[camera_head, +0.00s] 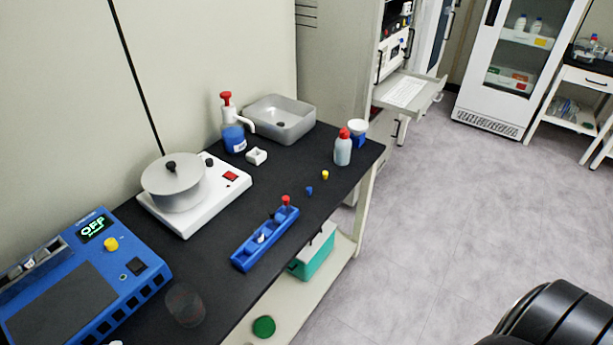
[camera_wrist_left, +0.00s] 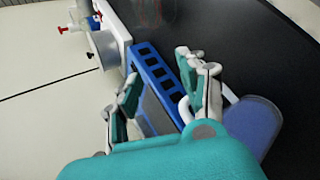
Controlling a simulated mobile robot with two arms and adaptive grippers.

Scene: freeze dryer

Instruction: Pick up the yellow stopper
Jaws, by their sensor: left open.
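The yellow stopper (camera_head: 325,175) is a small piece standing on the black bench top in the head view, near the bench's right edge. A small blue stopper (camera_head: 309,191) stands just in front of it, to the left. A blue rack (camera_head: 248,262) lies nearby, with a red-capped piece (camera_head: 286,201) at its far end. My left gripper (camera_wrist_left: 158,64) shows only in its wrist view, with its fingers apart. I cannot make out the yellow stopper in that view. My right gripper is not in view.
A white-bodied device with a round grey lid (camera_head: 172,183), a blue device reading OFF (camera_head: 65,300) and a grey basin (camera_head: 280,120) stand on the bench. A red-capped bottle (camera_head: 343,148) stands behind the yellow stopper. The floor to the right is clear.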

